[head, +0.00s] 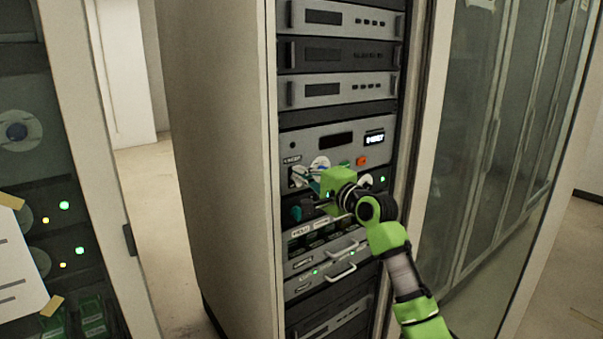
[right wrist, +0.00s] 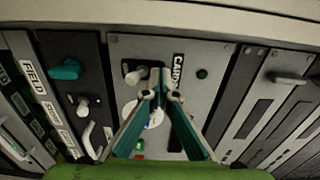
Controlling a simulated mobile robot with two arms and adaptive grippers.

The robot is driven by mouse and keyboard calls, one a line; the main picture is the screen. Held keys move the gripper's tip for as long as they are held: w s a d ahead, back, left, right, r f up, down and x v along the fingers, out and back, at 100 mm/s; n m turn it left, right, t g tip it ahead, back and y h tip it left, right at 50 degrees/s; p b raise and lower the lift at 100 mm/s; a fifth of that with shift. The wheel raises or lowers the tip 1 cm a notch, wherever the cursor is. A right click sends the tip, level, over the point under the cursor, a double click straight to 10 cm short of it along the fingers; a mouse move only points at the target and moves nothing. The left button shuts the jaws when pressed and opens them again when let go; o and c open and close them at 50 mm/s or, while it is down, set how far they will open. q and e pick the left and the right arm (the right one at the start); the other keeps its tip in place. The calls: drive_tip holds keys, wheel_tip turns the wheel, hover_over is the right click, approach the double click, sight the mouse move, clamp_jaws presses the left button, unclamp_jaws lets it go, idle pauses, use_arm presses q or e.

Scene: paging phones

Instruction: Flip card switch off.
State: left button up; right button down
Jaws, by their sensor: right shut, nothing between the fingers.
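The card switch (right wrist: 138,76) is a small pale toggle lever on a grey panel in the right wrist view, beside a dark label reading "CARD" (right wrist: 178,69). In the head view, the same panel's left side shows a pale switch (head: 297,175) under a small label, partly beside my gripper. My right gripper (right wrist: 162,94) is shut with nothing in it. Its fingertips are close to the lever, just below it in the wrist view; I cannot tell whether they touch. In the head view, the right gripper (head: 312,181) hides part of the panel. My left gripper is not in view.
A white round dial (right wrist: 154,116) sits behind my fingers. A teal knob (right wrist: 66,69) is on the neighbouring panel. An orange button (head: 362,161) and lit display (head: 375,138) are to the right. Drawer handles (head: 341,272) stick out below. Glass doors (head: 500,130) stand right.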

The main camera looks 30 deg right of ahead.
drive_tip(key=s+p, duration=0.1)
drive_tip(key=s, duration=0.7)
drive_tip(key=shift+d, duration=0.35)
idle(0.4)
